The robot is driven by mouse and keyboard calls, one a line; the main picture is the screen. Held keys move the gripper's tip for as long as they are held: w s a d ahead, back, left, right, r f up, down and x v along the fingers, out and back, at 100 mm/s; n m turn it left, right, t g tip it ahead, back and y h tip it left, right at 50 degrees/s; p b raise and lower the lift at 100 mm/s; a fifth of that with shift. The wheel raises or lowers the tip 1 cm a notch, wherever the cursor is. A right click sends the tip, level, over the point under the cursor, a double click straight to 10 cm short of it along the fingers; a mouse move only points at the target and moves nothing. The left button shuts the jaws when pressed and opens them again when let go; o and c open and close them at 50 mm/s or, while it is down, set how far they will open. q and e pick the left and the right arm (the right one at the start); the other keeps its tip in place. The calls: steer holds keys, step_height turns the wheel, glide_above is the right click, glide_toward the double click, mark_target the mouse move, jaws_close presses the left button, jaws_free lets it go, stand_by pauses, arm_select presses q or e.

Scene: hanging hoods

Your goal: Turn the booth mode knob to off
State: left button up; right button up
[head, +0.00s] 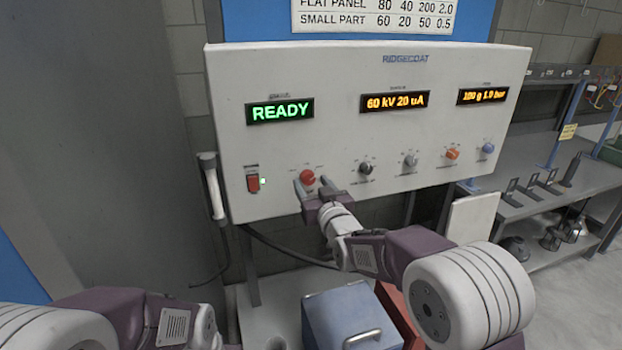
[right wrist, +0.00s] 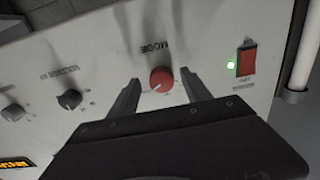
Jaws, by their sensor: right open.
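The red round mode knob (head: 307,177) is on the lower left of the white control panel (head: 330,100), with the label MODE beside it in the right wrist view. My right gripper (head: 312,185) is at the knob. In the right wrist view the knob (right wrist: 161,79) lies between the two open fingers (right wrist: 158,92), with a gap on each side. A pale pointer line shows on the knob; the position labels are too small to read. The green display (head: 280,111) reads READY. My left arm is at the lower left of the head view; its gripper is not visible.
A red rocker switch (head: 253,181) with a lit green lamp is left of the knob. A black knob (head: 366,168), a grey knob (head: 410,160), an orange knob (head: 452,154) and a blue knob (head: 488,148) are to the right. A blue-grey box (head: 350,318) stands below.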

steer(key=shift+w+a+r, duration=0.15)
steer(key=shift+w, duration=0.05)
steer(key=shift+s, duration=0.1)
steer(key=c, duration=0.4)
jaws_close()
steer(key=shift+f+n+b, duration=0.25)
steer(key=shift+n+b, duration=1.15)
steer(key=shift+b, duration=0.05)
steer(key=n+b, duration=0.2)
steer(key=shift+n, duration=0.3)
steer(key=n+b, duration=0.2)
steer(key=n, duration=0.1)
steer(key=shift+r, duration=0.1)
arm_select(q)
step_height(320, 180, down, 8)
steer(key=b, duration=0.2)
steer(key=shift+s+f, duration=0.15)
steer(key=shift+f, duration=0.05)
arm_select(e)
steer(key=shift+r+n, duration=0.1)
steer(key=shift+n, duration=1.5)
